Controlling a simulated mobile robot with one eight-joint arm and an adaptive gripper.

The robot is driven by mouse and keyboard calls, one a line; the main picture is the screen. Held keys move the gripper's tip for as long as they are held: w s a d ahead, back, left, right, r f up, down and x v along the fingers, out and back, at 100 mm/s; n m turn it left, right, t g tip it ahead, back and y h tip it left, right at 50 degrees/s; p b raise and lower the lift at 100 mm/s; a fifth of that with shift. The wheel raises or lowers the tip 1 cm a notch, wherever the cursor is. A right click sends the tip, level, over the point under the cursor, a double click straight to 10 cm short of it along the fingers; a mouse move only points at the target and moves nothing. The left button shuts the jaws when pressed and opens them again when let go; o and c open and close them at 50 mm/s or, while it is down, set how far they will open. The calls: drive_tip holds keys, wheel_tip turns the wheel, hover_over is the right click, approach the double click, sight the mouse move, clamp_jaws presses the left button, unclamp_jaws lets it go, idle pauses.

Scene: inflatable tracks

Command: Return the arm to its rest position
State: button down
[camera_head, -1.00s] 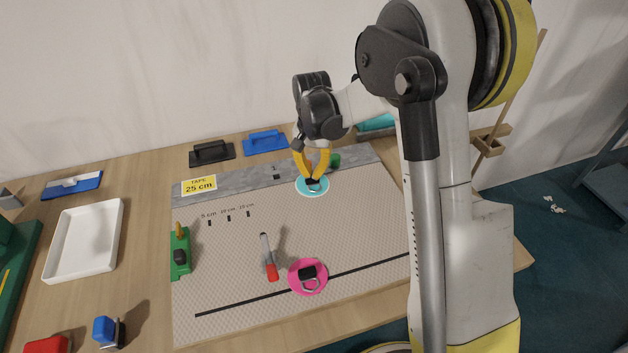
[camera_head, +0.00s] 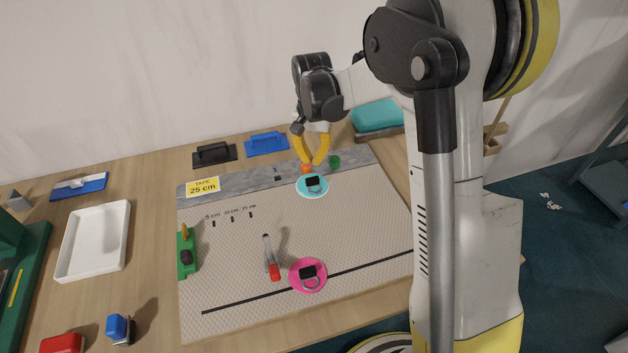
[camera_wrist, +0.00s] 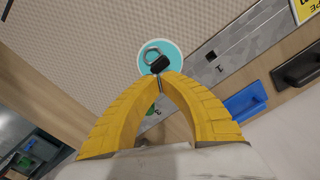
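My gripper (camera_head: 312,164) has two curved yellow fingers and hangs above the far part of the mat. In the wrist view the fingertips (camera_wrist: 160,77) come together with nothing visible between them. Just beyond the tips, a black piece with a metal ring (camera_head: 313,182) lies on a cyan disc (camera_head: 312,191); it also shows in the wrist view (camera_wrist: 160,64). The tips look slightly above that piece, though the exact gap is hard to tell. My arm is still reached out over the table.
The patterned mat (camera_head: 225,270) carries a pink disc (camera_head: 296,285) with another black piece and a red-tipped tool (camera_head: 270,255). A green cup (camera_head: 334,161) and an orange item (camera_head: 307,169) are close behind the fingers. A white tray (camera_head: 66,265) stands left. Air above is clear.

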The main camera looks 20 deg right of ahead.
idle(0.4)
drive_tip(key=s+r+n+t+b, duration=0.1)
drive_tip(key=s+r+n+t, duration=0.15)
drive_tip(key=s+r, duration=0.5)
drive_tip(key=s+r+n+t+b, duration=0.1)
drive_tip(key=s+r+n+t, duration=0.3)
drive_tip(key=s, duration=1.2)
drive_tip(key=shift+s+f+t+b, duration=0.2)
drive_tip(key=shift+f+t+b, duration=0.1)
drive_tip(key=shift+t, duration=0.05)
drive_tip(key=shift+m, duration=0.25)
